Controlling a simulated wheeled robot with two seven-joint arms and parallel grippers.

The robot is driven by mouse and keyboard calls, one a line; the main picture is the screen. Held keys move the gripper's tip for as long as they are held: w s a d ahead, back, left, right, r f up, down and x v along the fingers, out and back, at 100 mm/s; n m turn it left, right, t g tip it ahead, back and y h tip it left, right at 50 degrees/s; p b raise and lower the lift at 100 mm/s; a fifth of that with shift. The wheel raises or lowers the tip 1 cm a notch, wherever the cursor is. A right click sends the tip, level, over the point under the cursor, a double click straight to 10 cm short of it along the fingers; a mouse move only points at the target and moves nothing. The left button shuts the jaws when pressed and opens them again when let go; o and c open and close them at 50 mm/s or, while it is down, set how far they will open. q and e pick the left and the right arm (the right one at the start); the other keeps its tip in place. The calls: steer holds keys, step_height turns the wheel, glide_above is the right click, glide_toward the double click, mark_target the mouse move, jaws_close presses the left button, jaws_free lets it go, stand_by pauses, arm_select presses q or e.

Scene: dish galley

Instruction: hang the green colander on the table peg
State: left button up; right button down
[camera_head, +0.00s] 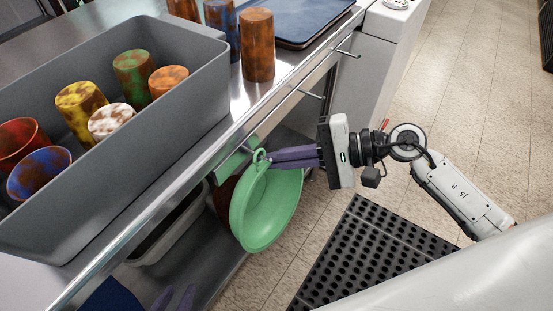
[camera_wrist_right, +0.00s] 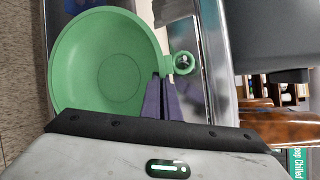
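The green colander (camera_head: 266,208) is tilted on edge beside the table's front edge, with its ring handle at the top. Its bowl also shows in the right wrist view (camera_wrist_right: 105,65). The table peg (camera_head: 246,149) meets the ring, and something peg-like shows inside the ring hole in the right wrist view (camera_wrist_right: 184,63). My right gripper (camera_head: 272,158) has its purple fingers close together at the rim beside the ring, shut on the colander. My left gripper (camera_head: 174,298) shows only two separated purple fingertips at the bottom edge, apart from the colander.
A grey bin (camera_head: 190,125) with several colored cups stands on the metal table. More cups (camera_head: 257,45) and a dark tray (camera_head: 290,20) are behind. Other pegs (camera_head: 347,53) line the table edge. A lower shelf lies under the table. A black mat (camera_head: 365,255) covers the floor.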

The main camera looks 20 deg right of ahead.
stand_by(0.4)
steer(key=c, duration=1.9)
jaws_free()
steer(key=shift+c, duration=0.2)
steer(key=shift+d, duration=0.1)
